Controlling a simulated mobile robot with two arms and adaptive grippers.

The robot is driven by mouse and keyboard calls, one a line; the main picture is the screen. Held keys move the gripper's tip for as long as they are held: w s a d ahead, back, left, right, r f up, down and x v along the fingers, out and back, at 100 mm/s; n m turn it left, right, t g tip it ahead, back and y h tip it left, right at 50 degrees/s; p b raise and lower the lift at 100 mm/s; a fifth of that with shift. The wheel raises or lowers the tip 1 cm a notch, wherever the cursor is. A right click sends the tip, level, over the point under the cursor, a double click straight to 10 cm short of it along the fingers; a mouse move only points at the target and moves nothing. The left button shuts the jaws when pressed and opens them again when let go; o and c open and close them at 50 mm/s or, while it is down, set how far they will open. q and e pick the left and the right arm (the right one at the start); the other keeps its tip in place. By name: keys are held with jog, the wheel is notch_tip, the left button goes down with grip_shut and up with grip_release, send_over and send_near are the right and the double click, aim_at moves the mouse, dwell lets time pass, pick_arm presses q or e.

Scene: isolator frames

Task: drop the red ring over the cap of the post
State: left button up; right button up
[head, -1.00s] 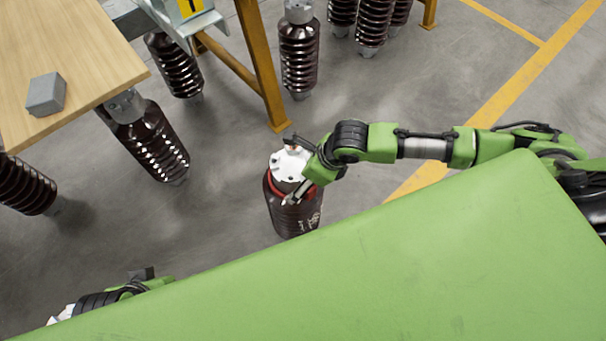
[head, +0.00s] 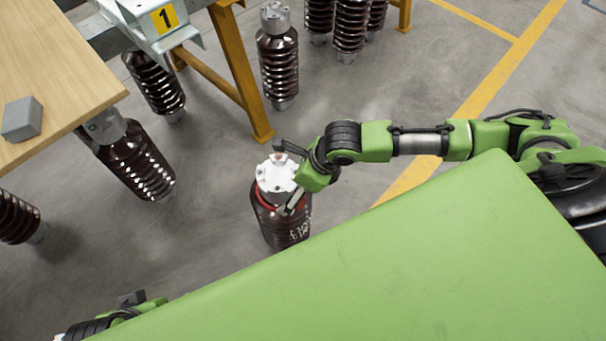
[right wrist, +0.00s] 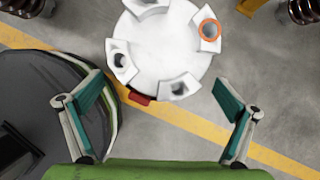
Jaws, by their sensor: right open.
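The post (head: 287,232) is a dark brown ribbed insulator standing upright on the floor, with a white metal cap (head: 273,176) on top. The cap fills the top middle of the right wrist view (right wrist: 160,52). The red ring (head: 263,203) lies around the post at the cap's lower edge; a piece of it shows below the cap in the right wrist view (right wrist: 141,99). My right gripper (head: 290,175) is open beside the cap, its two fingers apart and empty in the right wrist view (right wrist: 159,107). My left gripper (head: 134,302) is mostly hidden at the lower left.
A wooden table (head: 60,95) with a grey block (head: 21,119) stands at the left. Several other brown insulators (head: 278,65) stand or lean behind and left. A yellow trestle (head: 240,75) stands behind the post. Open grey floor lies around the post.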

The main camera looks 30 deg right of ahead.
jog(key=v, duration=0.8)
jog(key=shift+r, duration=0.25)
jog(key=shift+s+d, duration=0.1)
